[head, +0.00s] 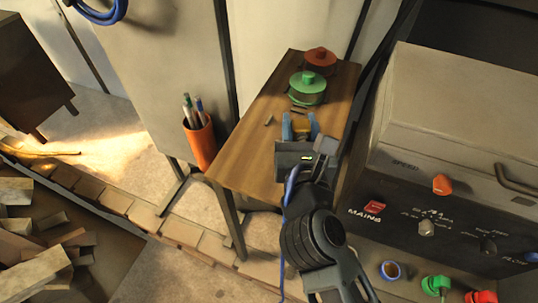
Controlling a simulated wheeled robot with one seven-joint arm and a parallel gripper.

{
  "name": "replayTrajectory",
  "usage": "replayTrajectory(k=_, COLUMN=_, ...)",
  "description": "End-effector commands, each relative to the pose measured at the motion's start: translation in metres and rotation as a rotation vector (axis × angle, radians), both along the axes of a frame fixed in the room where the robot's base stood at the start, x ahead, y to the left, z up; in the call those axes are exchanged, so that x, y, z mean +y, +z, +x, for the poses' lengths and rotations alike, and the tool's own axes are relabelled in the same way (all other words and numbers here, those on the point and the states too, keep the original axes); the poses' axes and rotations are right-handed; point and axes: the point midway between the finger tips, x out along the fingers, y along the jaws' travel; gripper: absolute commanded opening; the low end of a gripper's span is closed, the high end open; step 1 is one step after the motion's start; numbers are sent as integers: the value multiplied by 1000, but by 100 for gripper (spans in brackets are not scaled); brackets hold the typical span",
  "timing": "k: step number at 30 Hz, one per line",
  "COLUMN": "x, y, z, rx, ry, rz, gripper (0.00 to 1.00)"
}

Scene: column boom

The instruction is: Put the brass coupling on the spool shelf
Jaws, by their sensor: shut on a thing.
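My gripper (300,121) is over the wooden spool shelf (245,160), with its blue fingers pointing towards the far end. It is shut on the brass coupling (301,129), a small yellow-orange piece between the fingers. The gripper body hides part of the coupling. I cannot tell whether the coupling touches the wood or is held above it. A green spool (307,88) stands just beyond the fingers, and a red spool (320,58) stands at the far end.
An orange pen cup (200,142) is at the shelf's left side. A dark control panel (430,215) with knobs stands close on the right. The near-left shelf top is bare.

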Motion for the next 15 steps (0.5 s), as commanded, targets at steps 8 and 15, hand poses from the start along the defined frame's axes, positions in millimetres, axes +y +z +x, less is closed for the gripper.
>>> replayTrajectory(k=8, x=49, y=-29, z=-1, rx=-1, ry=3, rz=-1, gripper=2)
replayTrajectory(k=15, x=56, y=-45, z=-2, rx=-1, ry=1, rz=-2, gripper=2)
